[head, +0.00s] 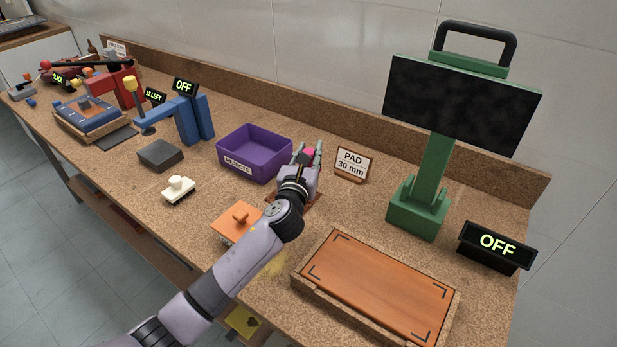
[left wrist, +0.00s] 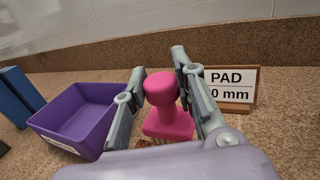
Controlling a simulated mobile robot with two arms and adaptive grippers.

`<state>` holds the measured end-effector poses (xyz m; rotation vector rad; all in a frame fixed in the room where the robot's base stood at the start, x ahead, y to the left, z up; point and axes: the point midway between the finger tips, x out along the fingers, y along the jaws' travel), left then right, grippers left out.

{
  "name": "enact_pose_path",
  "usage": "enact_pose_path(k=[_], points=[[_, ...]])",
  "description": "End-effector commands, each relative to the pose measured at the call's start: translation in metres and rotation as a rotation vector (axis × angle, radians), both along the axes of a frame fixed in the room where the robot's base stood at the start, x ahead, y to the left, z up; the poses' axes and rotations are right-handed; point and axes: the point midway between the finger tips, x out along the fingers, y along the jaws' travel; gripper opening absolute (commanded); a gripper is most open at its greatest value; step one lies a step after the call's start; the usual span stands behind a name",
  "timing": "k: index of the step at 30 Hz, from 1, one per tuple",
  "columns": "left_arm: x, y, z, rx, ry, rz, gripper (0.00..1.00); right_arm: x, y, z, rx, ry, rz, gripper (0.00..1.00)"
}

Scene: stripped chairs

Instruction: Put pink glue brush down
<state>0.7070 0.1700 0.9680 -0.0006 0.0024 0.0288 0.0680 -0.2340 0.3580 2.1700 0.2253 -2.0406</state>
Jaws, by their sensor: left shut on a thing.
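The pink glue brush (left wrist: 168,122) has a round knob handle and a wider block base, with pale bristles just showing at the bottom. My left gripper (head: 308,153) is shut on it, with one finger on each side in the left wrist view. In the head view only a small pink part of the brush (head: 309,152) shows between the fingers. The gripper is over the bench between the purple bin and the PAD 30 mm sign (head: 353,161). I cannot tell whether the bristles touch the surface below. My right gripper is not in view.
The purple bin (head: 227,164) is close on the left. A white brush (head: 178,190) and an orange-topped block (head: 232,229) lie nearer. A framed wooden board (head: 380,287), a green stand with a dark screen (head: 418,215) and an OFF display (head: 495,247) are at the right.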

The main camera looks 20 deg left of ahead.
Motion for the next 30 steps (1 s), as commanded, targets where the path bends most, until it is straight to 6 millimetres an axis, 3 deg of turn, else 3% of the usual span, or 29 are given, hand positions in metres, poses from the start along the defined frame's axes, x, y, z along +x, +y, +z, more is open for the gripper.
enact_pose_path(k=[1,7,15,26,27,30], points=[[0.000,0.000,-0.012,-0.002,0.003,0.000,0.00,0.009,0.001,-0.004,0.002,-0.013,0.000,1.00],[0.000,0.000,-0.027,-0.001,-0.001,0.000,0.00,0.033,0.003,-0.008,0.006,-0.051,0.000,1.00],[0.000,0.000,-0.065,-0.001,0.001,0.000,0.00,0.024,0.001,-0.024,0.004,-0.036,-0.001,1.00],[0.000,0.000,-0.067,0.000,-0.001,0.000,0.00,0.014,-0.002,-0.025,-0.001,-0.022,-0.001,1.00],[0.000,0.000,-0.067,0.000,0.000,0.000,0.27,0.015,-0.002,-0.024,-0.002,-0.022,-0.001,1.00],[0.000,0.000,-0.067,0.000,0.000,0.000,0.34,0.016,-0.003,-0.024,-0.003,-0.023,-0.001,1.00]])
